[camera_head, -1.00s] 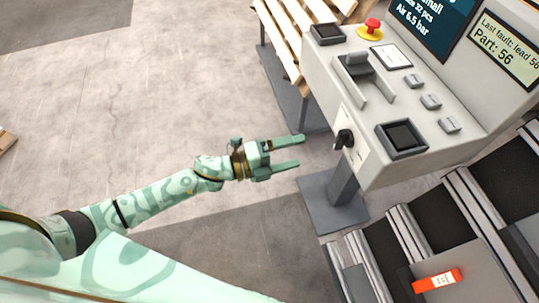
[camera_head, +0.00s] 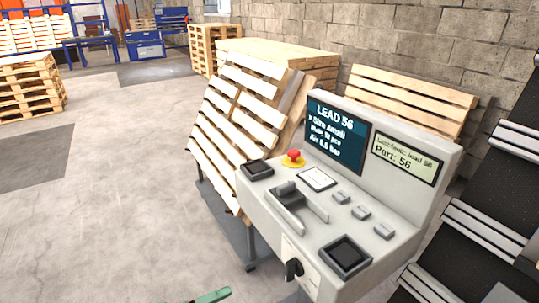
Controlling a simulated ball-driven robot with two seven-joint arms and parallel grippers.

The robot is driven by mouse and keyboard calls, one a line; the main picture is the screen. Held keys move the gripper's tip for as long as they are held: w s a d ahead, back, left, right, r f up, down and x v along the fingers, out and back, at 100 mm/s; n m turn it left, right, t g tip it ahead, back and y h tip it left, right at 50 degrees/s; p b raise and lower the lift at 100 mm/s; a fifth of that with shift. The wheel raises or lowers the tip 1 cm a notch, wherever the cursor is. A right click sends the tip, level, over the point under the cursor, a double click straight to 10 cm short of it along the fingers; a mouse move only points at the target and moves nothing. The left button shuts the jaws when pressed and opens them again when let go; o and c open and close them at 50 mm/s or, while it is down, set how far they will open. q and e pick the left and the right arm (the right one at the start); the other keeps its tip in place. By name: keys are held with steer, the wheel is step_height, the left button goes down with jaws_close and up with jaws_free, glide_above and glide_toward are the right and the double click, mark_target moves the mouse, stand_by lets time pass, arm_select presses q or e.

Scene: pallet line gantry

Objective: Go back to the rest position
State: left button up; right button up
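One pale green finger of my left gripper (camera_head: 210,297) shows at the bottom edge of the head view, over the bare floor. The rest of that gripper and its arm are cut off below, so its opening cannot be seen. My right gripper is not in view. The control console (camera_head: 262,205) stands right of the finger, apart from it in the picture. It carries a red emergency button (camera_head: 293,155), a slotted lever block (camera_head: 287,194), several grey switches and two displays, one reading LEAD 56 (camera_head: 338,135).
A slatted wooden pallet (camera_head: 215,150) leans on a stand behind the console. More pallets (camera_head: 412,98) rest against the block wall. Dark conveyor sections (camera_head: 465,262) lie at the right. Pallet stacks (camera_head: 30,85) and blue benches are far left. The floor (camera_head: 110,200) at left is open.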

arm_select(q)
steer(key=a+f+n+y+p, duration=0.1)
steer(key=a+f+n+y, duration=0.4)
steer(key=a+f+n, duration=0.3)
steer(key=a+f+n+y, duration=0.5)
steer(key=a+f+n, duration=0.15)
steer(key=f, duration=0.45)
steer(key=s+a+f+n+g+y+p, duration=0.2)
steer(key=s+a+f+n+g+y, duration=0.15)
steer(key=s+f, duration=0.75)
steer(key=s+d+f+n+g+p, duration=0.1)
steer(key=s+d+n+g, duration=0.1)
steer(key=s, duration=0.9)
steer(key=s+d+f+n+g, duration=0.2)
steer(key=s+g, duration=0.1)
steer(key=s, duration=0.9)
steer(key=s+d+f+n+g+p, duration=0.1)
steer(key=s+d+n+g, duration=0.1)
steer(key=s, duration=1)
steer(key=shift+f+y+p, duration=0.2)
steer(key=shift+y+p, duration=0.15)
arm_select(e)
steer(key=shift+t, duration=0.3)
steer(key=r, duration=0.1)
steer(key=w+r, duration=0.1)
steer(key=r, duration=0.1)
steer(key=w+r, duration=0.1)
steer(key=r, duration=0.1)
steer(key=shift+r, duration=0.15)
